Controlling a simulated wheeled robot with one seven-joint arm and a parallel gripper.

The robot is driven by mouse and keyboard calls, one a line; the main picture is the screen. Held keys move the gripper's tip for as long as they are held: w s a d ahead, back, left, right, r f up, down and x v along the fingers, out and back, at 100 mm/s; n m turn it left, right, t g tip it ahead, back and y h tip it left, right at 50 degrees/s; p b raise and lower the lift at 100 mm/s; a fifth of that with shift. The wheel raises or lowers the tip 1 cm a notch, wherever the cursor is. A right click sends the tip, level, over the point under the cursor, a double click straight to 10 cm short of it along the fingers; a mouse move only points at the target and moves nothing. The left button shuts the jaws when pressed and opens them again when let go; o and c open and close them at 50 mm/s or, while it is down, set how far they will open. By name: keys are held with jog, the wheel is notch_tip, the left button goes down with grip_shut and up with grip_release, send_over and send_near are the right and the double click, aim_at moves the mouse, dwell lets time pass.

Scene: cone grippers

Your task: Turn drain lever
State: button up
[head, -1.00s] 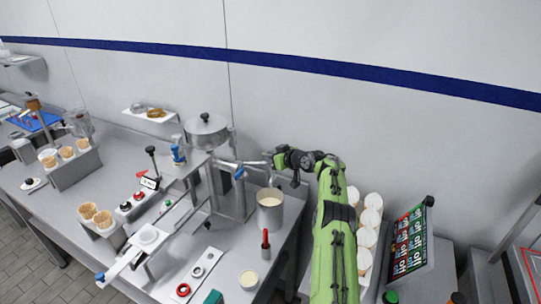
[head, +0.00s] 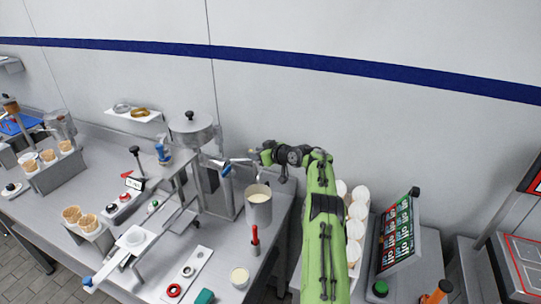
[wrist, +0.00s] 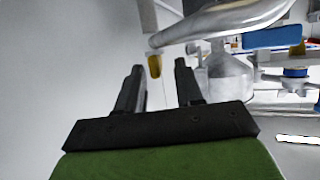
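The drain lever is a blue handle (head: 225,170) on the metal drain pipe (head: 240,161), which runs right from a lidded steel tank (head: 190,133). In the wrist view the blue handle (wrist: 271,37) is at the upper right, beyond the curved pipe (wrist: 215,22). A yellowish spout tip (wrist: 154,66) shows between my fingertips in that view, with a thin line below it. My gripper (wrist: 158,68) is open, its two fingers apart and pointing toward the pipe. In the head view my gripper (head: 257,153) is right of the lever, apart from it.
A steel pot (head: 259,212) of cream-coloured liquid stands below the pipe's end. White cups (head: 356,225) and a menu display (head: 398,232) stand to the right. A red-handled tool (head: 255,240) and a small cream-filled cup (head: 240,277) are in front. The wall is close behind.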

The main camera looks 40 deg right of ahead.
jog(key=b+v, duration=0.4)
jog(key=v, duration=1.1)
jog(key=shift+s, duration=0.2)
